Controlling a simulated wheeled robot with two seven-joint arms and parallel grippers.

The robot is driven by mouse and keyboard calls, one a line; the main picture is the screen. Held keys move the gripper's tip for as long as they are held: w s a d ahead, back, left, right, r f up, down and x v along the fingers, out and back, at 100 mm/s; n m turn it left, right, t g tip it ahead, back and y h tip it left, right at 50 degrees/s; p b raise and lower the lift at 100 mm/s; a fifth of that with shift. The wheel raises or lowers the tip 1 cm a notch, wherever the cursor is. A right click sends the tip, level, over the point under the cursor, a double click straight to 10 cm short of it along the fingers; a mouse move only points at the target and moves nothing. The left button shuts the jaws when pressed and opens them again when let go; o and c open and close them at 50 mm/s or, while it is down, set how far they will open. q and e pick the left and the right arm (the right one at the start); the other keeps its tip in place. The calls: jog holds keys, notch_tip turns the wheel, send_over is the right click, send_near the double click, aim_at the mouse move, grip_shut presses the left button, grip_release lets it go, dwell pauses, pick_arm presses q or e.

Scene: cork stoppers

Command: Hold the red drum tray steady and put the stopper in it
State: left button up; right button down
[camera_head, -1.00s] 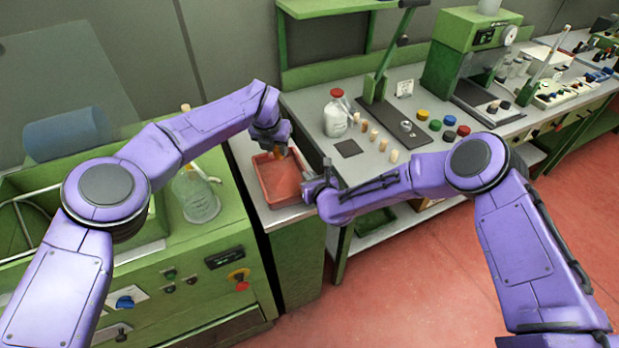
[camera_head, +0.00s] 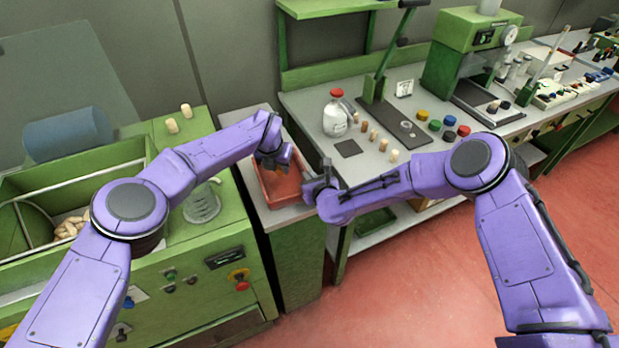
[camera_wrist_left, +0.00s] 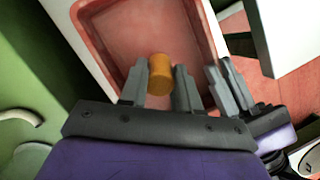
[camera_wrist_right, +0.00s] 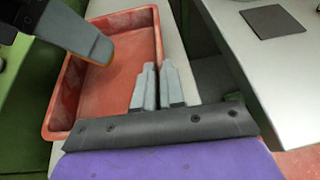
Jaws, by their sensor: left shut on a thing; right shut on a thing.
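The red tray (camera_head: 287,200) stands on a narrow grey ledge between the green machine and the workbench. My left gripper (camera_head: 279,161) is over the tray's far part. In the left wrist view it is shut on an orange-brown stopper (camera_wrist_left: 160,74), held between the fingertips above the tray floor (camera_wrist_left: 125,25). Whether the stopper touches the floor cannot be told. My right gripper (camera_wrist_right: 157,90) is shut on the tray's right side wall, and the tray looks level. The gripped part of the wall is hidden by the fingers.
Several pale stoppers (camera_head: 373,136) stand in a row on the workbench, near a red-capped bottle (camera_head: 336,115) and coloured round pieces (camera_head: 448,120). Two stoppers (camera_head: 172,125) stand on the green machine at left. The tray's near part is empty.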

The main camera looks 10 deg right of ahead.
pick_arm(q)
jog(key=shift+f, duration=1)
jog(key=o, duration=1.1)
jog(key=shift+c, duration=0.2)
jog(key=v, duration=1.2)
pick_arm(e)
jog(key=c, duration=1.1)
grip_release()
jog(key=shift+c, duration=0.2)
